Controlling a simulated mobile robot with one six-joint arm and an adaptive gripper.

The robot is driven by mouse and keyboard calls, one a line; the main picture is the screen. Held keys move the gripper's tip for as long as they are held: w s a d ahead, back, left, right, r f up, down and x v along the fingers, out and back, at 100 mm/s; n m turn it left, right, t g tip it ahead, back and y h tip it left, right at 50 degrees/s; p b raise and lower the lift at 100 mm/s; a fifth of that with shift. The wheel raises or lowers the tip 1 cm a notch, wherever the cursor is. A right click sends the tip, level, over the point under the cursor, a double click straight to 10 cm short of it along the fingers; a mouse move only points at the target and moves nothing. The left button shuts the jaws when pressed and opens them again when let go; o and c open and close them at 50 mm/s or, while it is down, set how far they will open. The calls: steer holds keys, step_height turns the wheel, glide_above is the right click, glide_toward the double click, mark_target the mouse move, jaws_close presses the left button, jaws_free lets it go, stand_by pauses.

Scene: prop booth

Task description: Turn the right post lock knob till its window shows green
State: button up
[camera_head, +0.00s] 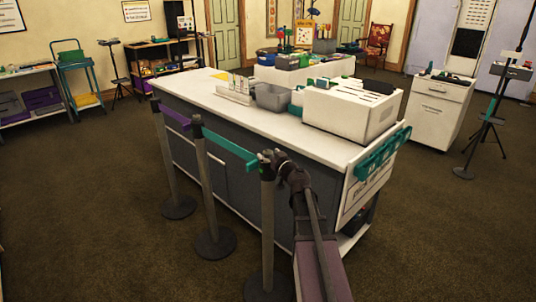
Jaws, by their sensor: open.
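The right post (267,225) stands upright nearest to me, in front of the counter. A teal belt (230,148) runs from the middle post (204,190) to its head. My gripper (268,158) is at the head of the right post, reaching in from the right, and is open. The gripper is small and dark here, and I cannot tell whether its fingers touch the lock knob.
A left post (165,165) holds a purple belt (175,118). The white-topped counter (200,92) stands close behind the posts, with a white file box (350,115) and grey bin (271,97) on it. A teal rack (381,152) hangs at its right end. Carpet is clear at front left.

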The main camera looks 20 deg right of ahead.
steer(key=s+d, duration=0.1)
steer(key=s, duration=1)
steer(key=shift+s, duration=0.15)
steer(key=shift+r, duration=0.1)
stand_by(0.3)
